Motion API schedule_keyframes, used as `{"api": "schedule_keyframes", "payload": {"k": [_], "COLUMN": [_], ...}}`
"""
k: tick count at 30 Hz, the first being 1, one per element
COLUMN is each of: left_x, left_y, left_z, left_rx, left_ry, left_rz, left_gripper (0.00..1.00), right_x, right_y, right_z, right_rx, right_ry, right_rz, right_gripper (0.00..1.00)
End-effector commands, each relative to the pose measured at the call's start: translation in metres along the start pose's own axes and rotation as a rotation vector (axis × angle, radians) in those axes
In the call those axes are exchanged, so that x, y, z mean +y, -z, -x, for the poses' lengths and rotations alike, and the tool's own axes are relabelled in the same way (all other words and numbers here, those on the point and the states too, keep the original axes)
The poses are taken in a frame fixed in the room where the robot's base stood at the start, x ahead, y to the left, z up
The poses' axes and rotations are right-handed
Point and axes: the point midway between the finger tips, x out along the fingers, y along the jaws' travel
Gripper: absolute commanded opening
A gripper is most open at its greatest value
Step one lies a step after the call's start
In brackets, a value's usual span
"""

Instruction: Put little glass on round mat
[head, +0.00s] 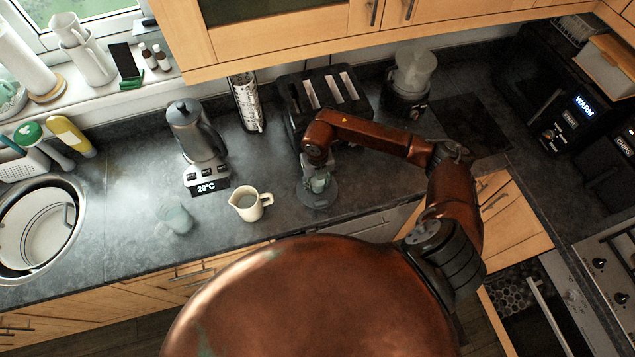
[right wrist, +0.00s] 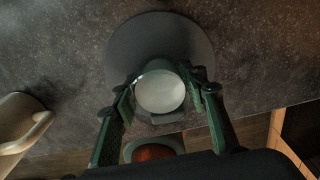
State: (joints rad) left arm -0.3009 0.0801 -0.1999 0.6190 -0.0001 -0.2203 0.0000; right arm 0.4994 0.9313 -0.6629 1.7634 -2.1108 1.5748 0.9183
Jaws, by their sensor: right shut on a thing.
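The little glass (right wrist: 160,92) is held between the two green-padded fingers of my right gripper (right wrist: 161,97), seen from above in the right wrist view. The right gripper (head: 318,180) also shows in the head view, pointing down in front of the toaster. The dark round mat (right wrist: 160,40) lies on the worktop under the gripper. The glass overlaps the mat's near part in the right wrist view. In the head view the mat (head: 317,202) shows around the fingertips. I cannot tell whether the glass touches the mat. My left gripper is out of view.
A cream jug (head: 250,205) stands left of the mat, and a pale translucent cup (head: 175,219) farther left. A kettle (head: 195,132) stands on its base at the back. The toaster (head: 300,118) is close behind my right gripper. The worktop's front edge is near.

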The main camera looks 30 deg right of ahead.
Motion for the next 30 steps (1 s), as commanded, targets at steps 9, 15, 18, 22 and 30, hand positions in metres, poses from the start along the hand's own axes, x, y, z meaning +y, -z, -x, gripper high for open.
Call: {"api": "schedule_keyframes", "payload": {"k": [9, 15, 18, 22, 30], "left_x": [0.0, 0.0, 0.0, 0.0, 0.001], "left_y": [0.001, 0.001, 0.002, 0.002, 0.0], "left_z": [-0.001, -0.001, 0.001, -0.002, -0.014], "left_rx": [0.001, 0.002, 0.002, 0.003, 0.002], "left_ry": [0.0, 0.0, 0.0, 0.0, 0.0], "left_rz": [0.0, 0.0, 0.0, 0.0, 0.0], "left_gripper": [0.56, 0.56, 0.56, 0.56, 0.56], "right_x": [0.0, 0.0, 0.0, 0.0, 0.0], "right_y": [0.0, 0.0, 0.0, -0.001, -0.001], "right_z": [-0.001, -0.001, 0.001, 0.013, 0.067], "right_rx": [0.0, 0.0, 0.0, -0.003, -0.004], "right_ry": [0.0, 0.0, 0.0, 0.0, 0.001], "right_rz": [0.0, 0.0, 0.0, 0.002, 0.001], "right_gripper": [0.58, 0.58, 0.58, 0.58, 0.58]}}
